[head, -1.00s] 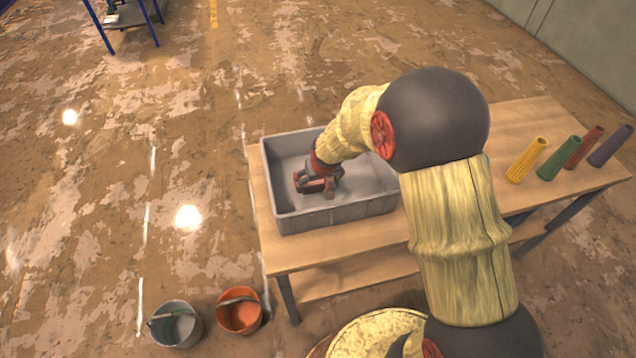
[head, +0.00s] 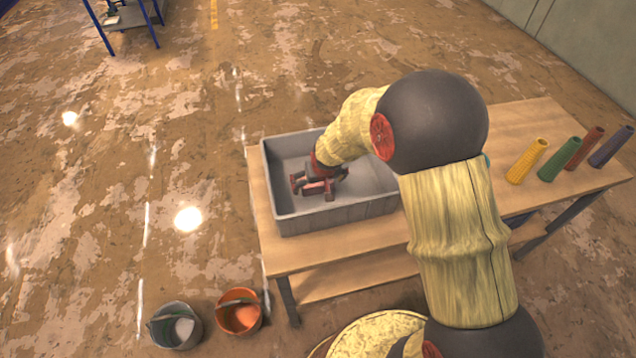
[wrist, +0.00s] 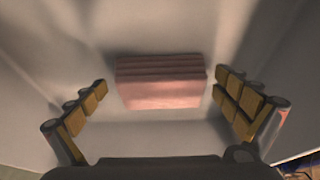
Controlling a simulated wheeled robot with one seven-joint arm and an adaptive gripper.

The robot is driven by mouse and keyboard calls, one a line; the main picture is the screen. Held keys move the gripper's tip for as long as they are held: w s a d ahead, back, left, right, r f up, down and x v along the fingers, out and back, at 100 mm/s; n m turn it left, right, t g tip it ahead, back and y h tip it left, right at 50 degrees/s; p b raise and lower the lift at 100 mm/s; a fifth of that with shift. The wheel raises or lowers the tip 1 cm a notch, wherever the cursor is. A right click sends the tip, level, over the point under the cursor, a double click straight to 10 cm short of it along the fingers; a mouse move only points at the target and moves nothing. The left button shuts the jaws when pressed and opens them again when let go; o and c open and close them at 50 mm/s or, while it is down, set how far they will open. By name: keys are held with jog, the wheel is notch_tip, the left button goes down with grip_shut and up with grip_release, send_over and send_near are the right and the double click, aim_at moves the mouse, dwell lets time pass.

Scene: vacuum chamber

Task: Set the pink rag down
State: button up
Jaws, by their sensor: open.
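The pink rag (wrist: 160,82) looks folded and lies inside the grey bin, between and beyond my fingertips in the wrist view. My gripper (wrist: 160,95) is open, with a finger on each side of the rag and a visible gap on both sides. In the head view my gripper (head: 320,188) is down inside the grey bin (head: 335,216). The bin stands on the left end of a wooden table (head: 305,252).
Yellow (head: 526,161), green (head: 559,159), red (head: 584,149) and purple (head: 611,147) tapered cylinders stand at the table's right end. A grey bucket (head: 175,326) and an orange bucket (head: 239,311) stand on the floor at the front left. The bin walls surround my gripper.

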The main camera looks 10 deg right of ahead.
jog(key=shift+r, duration=0.1)
jog(key=shift+r, duration=0.3)
jog(key=s+d+f+p+v, duration=0.1)
jog(key=s+p+v, duration=0.1)
jog(key=v, duration=1.2)
jog(key=s+d+p+v, duration=0.1)
jog(key=v, duration=1.3)
jog(key=s+r, duration=0.3)
jog(key=s, duration=0.5)
jog(key=s+d+r+t, duration=0.1)
jog(key=s+r, duration=0.3)
jog(key=s, duration=0.4)
jog(key=shift+s, duration=0.4)
jog(key=shift+r, duration=0.1)
